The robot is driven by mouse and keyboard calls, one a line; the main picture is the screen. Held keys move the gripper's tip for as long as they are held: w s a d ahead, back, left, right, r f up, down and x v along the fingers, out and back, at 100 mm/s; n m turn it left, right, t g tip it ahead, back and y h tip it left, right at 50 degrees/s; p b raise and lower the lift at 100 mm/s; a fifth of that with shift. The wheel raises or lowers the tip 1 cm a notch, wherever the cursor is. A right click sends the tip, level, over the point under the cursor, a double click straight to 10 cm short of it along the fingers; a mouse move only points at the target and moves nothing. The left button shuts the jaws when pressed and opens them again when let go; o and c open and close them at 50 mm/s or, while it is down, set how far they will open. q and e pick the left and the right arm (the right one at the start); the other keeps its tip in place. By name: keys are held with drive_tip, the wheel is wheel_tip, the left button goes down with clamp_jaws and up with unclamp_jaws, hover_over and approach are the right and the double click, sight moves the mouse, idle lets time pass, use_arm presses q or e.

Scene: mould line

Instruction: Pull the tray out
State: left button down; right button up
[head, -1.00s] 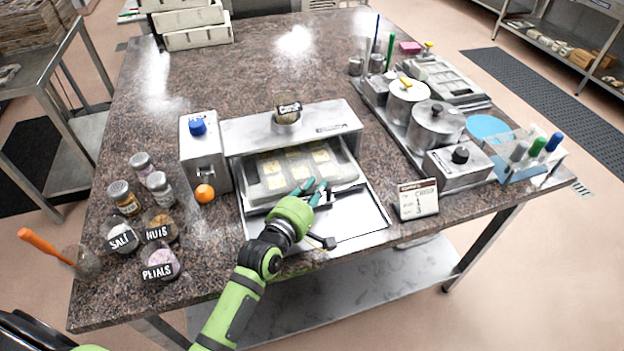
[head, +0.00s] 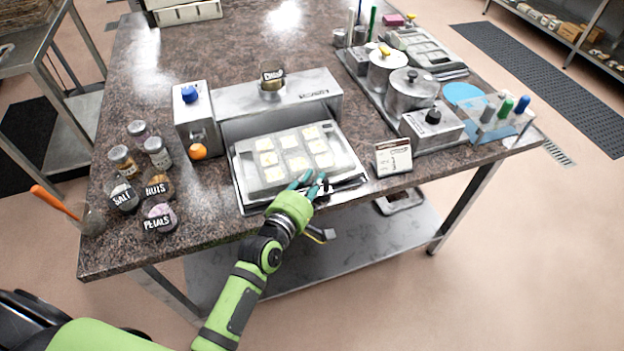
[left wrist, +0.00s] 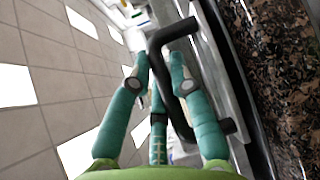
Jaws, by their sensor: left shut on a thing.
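The tray (head: 250,178) is a pale grey mould tray with several square cavities filled with pale yellow. It lies flat in front of the metal housing (head: 300,97), near the table's front edge, and most of its cavities show. My left gripper (head: 308,186) is at the tray's front side, with its teal fingers around the black handle. In the left wrist view the fingers (left wrist: 160,85) close around the dark bar handle (left wrist: 165,75). My right gripper is not in view.
A metal box with a blue knob (head: 189,95) and an orange ball (head: 198,151) stand left of the housing. Labelled jars (head: 158,185) stand at the left. A small sign (head: 394,156), pots (head: 410,90) and a pen rack (head: 500,120) stand at the right.

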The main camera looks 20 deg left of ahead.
use_arm(q)
drive_tip(key=c, duration=1.4)
unclamp_jaws()
drive_tip(key=shift+s+d+f, duration=0.1)
drive_tip(key=shift+s+f, duration=0.05)
drive_tip(key=shift+f, duration=0.05)
drive_tip(key=shift+s+r, duration=0.1)
drive_tip(key=v, duration=1.2)
